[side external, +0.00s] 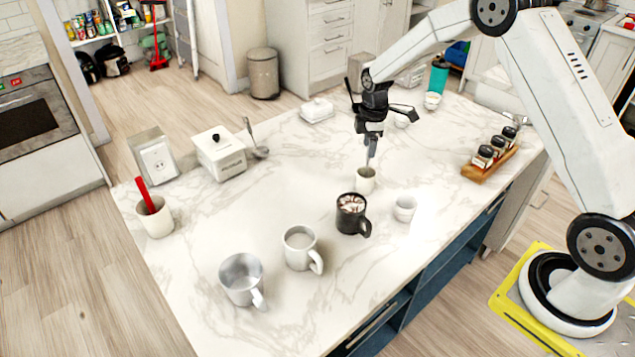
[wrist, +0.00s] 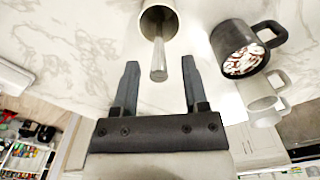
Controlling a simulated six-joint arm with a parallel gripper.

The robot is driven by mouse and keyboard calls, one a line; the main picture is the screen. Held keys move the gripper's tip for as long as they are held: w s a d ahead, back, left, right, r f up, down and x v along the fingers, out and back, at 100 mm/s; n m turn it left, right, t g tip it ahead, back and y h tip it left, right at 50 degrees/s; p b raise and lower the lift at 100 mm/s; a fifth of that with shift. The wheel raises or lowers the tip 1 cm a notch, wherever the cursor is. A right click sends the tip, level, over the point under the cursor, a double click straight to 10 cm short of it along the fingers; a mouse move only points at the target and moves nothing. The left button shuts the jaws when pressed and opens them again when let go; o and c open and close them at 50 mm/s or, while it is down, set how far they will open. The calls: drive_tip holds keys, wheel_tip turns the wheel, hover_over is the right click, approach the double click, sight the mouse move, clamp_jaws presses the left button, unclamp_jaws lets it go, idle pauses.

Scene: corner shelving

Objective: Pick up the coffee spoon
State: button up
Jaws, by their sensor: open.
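A spoon with a metal-grey handle, likely the coffee spoon, (wrist: 158,60) stands in a small white cup (wrist: 152,22) in the wrist view, its handle pointing towards me. The side view shows the same cup (side external: 366,181) near the table's middle, with the spoon handle (side external: 368,163) rising from it. My gripper (side external: 371,150) is just above the cup, pointing down. In the wrist view my gripper (wrist: 160,66) is open, and the handle's end lies between the fingertips, apart from both. The spoon's lower end is hidden in the cup.
A black mug (side external: 352,218) with a marshmallow-like topping and a small white bowl (side external: 405,208) stand close by. A white mug (side external: 300,248) and a grey mug (side external: 241,279) stand nearer the front. A spice rack (side external: 489,163) is at right. A white canister (side external: 220,155) is at left.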

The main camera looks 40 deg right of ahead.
sight(367, 167)
drive_tip(key=shift+f, duration=1.85)
clamp_jaws()
